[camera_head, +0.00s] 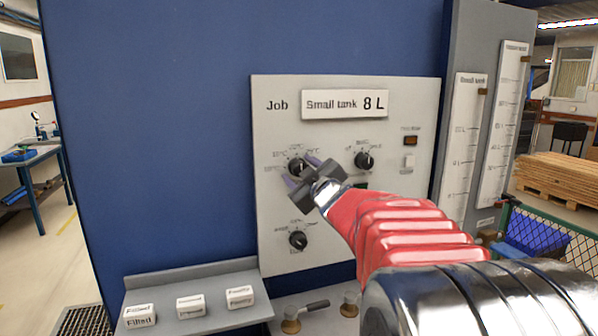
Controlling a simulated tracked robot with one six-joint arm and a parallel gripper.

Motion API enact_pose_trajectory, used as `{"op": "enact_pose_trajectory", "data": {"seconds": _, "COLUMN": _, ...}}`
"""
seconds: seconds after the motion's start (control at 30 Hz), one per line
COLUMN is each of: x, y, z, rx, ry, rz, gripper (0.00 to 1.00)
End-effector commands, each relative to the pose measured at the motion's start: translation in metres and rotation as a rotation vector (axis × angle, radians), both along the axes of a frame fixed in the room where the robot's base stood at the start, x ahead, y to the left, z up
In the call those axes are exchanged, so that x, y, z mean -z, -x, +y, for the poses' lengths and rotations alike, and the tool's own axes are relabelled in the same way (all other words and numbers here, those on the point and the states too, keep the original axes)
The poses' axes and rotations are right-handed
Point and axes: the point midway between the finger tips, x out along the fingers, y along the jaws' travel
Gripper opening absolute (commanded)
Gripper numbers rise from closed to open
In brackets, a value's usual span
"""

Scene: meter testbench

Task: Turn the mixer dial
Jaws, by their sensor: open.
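Three black dials sit on the light grey panel (270,215): an upper left dial (297,166), an upper right dial (365,160) and a lower left dial (298,240). Their small labels are too blurred to tell which is the mixer dial. The upper left one seems to have temperature marks. My gripper (299,171) is open in front of the upper left dial, its purple-tipped fingers on either side of the dial's lower part. I cannot tell whether they touch it. My gripper and arm hide the panel's middle and lower right.
A sign (345,104) reads "Small tank 8 L". A lamp (411,141) and a white switch (409,161) are at the panel's right. Below are a shelf (200,322) with three white blocks and a valve lever (313,307). Two gauges stand at right.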

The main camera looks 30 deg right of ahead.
Motion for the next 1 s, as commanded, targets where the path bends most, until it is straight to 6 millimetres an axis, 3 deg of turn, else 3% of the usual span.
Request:
{"op": "enact_pose_trajectory", "data": {"seconds": 0.07, "x": 0.0, "y": 0.0011, "z": -0.0018, "rx": 0.004, "ry": 0.0, "rz": 0.0, "gripper": 0.51}}
{"op": "enact_pose_trajectory", "data": {"seconds": 0.67, "x": 0.0006, "y": 0.0024, "z": -0.0039, "rx": 0.007, "ry": 0.0, "rz": 0.001, "gripper": 0.1}}
{"op": "enact_pose_trajectory", "data": {"seconds": 1.0, "x": 0.0012, "y": 0.0028, "z": -0.0044, "rx": 0.008, "ry": -0.065, "rz": -0.015, "gripper": 0.1}}
